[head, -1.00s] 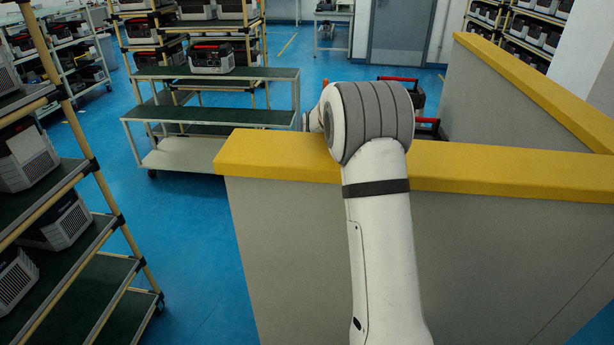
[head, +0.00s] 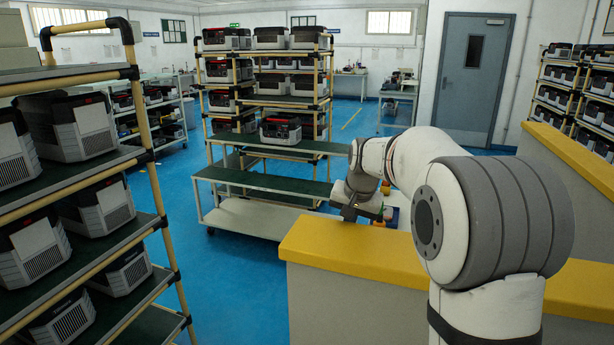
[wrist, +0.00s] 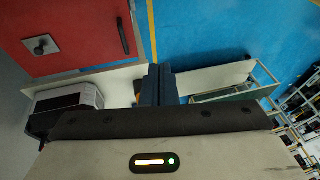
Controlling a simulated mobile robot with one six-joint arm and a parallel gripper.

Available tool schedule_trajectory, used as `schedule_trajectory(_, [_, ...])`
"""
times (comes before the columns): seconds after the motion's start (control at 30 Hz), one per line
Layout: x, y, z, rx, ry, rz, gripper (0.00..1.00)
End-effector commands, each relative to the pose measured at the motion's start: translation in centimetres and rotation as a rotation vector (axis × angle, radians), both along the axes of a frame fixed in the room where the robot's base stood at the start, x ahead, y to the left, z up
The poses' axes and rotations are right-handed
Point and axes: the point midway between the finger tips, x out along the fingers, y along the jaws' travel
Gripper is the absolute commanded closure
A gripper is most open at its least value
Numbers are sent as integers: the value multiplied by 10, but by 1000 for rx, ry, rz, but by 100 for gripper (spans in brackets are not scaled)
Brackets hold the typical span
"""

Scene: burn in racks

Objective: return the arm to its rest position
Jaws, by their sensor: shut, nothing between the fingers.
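My arm rises at the right of the head view and bends over the yellow-topped partition, with its forearm reaching back and left. My gripper (head: 349,212) hangs at the arm's far end, just above or beyond the partition's left end; the exact gap is hard to judge. In the wrist view my gripper's dark fingers (wrist: 157,86) are together with nothing held between them.
The partition's yellow top (head: 340,246) lies below my arm. A trolley with green shelves (head: 262,182) stands beyond it, left of my gripper. A rack of power units (head: 85,210) fills the left. Blue floor (head: 235,275) is clear between. A red panel (wrist: 70,35) shows in the wrist view.

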Motion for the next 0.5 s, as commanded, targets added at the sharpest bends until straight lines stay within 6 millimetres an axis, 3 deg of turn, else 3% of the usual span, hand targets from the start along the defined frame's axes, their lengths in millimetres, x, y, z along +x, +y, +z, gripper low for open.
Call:
schedule_trajectory(0.03, [-22,6,31,22,-10,-10,100])
schedule_trajectory(0.1, [-51,15,54,56,-13,-26,100])
schedule_trajectory(0.3, [-130,36,103,147,-21,-65,100])
schedule_trajectory(0.5, [-205,45,93,228,74,-122,100])
